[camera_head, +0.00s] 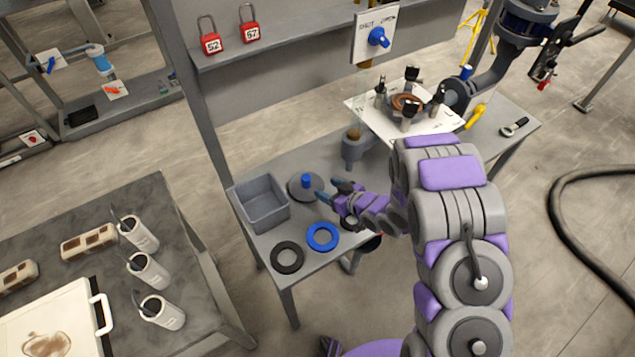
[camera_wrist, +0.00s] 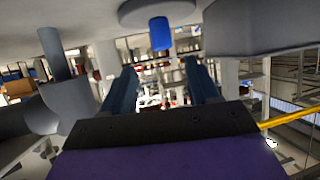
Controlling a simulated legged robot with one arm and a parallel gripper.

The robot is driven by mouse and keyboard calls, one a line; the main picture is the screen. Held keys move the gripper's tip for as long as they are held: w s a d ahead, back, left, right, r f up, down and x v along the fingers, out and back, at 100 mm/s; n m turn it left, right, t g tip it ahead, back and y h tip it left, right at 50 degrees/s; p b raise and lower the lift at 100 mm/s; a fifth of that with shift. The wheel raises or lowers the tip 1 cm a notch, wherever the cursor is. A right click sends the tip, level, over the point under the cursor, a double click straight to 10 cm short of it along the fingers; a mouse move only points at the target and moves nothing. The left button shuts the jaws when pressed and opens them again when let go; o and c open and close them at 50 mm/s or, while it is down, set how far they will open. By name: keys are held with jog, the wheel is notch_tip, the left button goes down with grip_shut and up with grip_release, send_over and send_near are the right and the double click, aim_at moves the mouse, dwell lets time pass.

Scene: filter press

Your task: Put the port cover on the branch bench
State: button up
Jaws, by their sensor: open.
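What I take for the port cover (camera_head: 297,193), a flat grey disc with an upright blue knob, lies on the grey branch bench (camera_head: 265,238), right of the grey bin. My gripper (camera_head: 328,190) is just right of the cover. Its fingers are open and apart, with nothing between them. In the wrist view, which looks upside down, the cover (camera_wrist: 150,10) is at the top, its blue knob (camera_wrist: 160,34) pointing down. The knob is beyond the open fingertips (camera_wrist: 160,75). No contact is visible.
The grey bin (camera_head: 262,217) stands left of the cover. A black ring (camera_head: 277,262) and a blue ring (camera_head: 311,238) lie in front. A grey pipe stub (camera_head: 354,153) rises behind my gripper. A shelf (camera_head: 300,35) with red padlocks runs behind the bench.

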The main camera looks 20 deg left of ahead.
jog(key=w+d+r+m+t+h, duration=0.15)
jog(key=d+r+h, duration=0.3)
jog(key=d, duration=0.45)
jog(key=w+d+r+m+h, duration=0.1)
jog(key=w+d+r+h, duration=0.15)
jog(key=d+r, duration=0.45)
jog(key=s+d+r+m+g+h, duration=0.1)
jog(key=s+d+r+m+h, duration=0.15)
jog(key=d, duration=0.45)
jog(key=s+d+r+m+h, duration=0.1)
jog(key=s+d+r+h, duration=0.25)
jog(key=d, duration=0.25)
jog(key=s+d+r+m+g, duration=0.2)
jog(key=s+r, duration=0.1)
jog(key=s, duration=0.4)
jog(key=s+d+r+m+g, duration=0.2)
jog(key=s+d+r, duration=0.1)
jog(key=s, duration=0.5)
jog(key=s+a+r+m+g, duration=0.1)
jog(key=s+a+r+g, duration=0.1)
jog(key=s, duration=0.8)
jog(key=s+a+r+g+y, duration=0.1)
jog(key=s+a+r+g, duration=0.1)
jog(key=s, duration=0.8)
jog(key=shift+s+a+r+m+g+y, duration=0.15)
jog(key=shift+a+r+m+g+y, duration=0.2)
jog(key=shift+a+r, duration=0.4)
